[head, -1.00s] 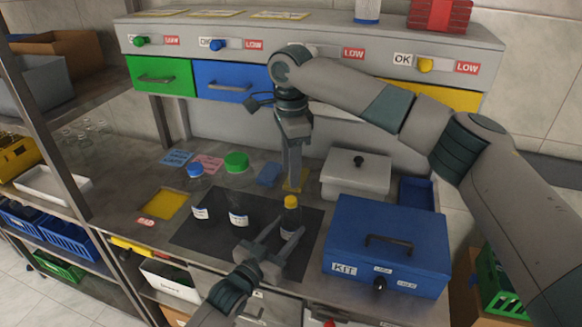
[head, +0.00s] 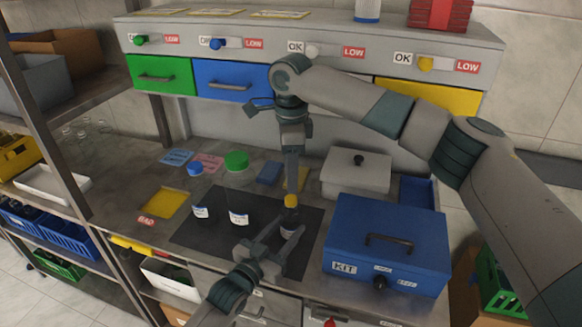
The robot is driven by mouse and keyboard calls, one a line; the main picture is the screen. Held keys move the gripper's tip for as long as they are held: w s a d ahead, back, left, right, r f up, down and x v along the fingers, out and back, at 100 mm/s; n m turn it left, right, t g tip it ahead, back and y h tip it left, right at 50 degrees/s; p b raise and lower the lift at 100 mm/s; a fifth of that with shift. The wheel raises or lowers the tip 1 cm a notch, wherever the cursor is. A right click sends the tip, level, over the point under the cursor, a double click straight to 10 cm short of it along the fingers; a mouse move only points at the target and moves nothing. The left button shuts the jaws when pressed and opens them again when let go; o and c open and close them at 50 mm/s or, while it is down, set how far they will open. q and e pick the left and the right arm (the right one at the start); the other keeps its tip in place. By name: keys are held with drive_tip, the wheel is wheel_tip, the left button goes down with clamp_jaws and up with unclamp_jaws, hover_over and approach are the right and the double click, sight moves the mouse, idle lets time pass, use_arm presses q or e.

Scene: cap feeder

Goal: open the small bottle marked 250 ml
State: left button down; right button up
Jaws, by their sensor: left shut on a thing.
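A small dark bottle (head: 289,221) with a yellow cap (head: 291,201) stands upright at the right part of the dark mat (head: 262,259). Its label is too small to read. My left gripper (head: 288,236) is shut on the bottle's body from the front. My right gripper (head: 292,191) points straight down from above, its fingertips at the yellow cap. Whether its fingers are open or closed on the cap cannot be made out. Left of it on the mat stand a bottle with a green cap (head: 236,161) and a bottle with a blue cap (head: 195,168).
A blue kit box (head: 385,240) stands close on the right, with a grey lidded box (head: 356,173) behind it. A yellow pad (head: 162,203) lies left of the mat. A shelf with coloured drawers (head: 160,76) spans the back above the table.

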sight(291, 198)
drive_tip(key=shift+f, duration=3.05)
clamp_jaws()
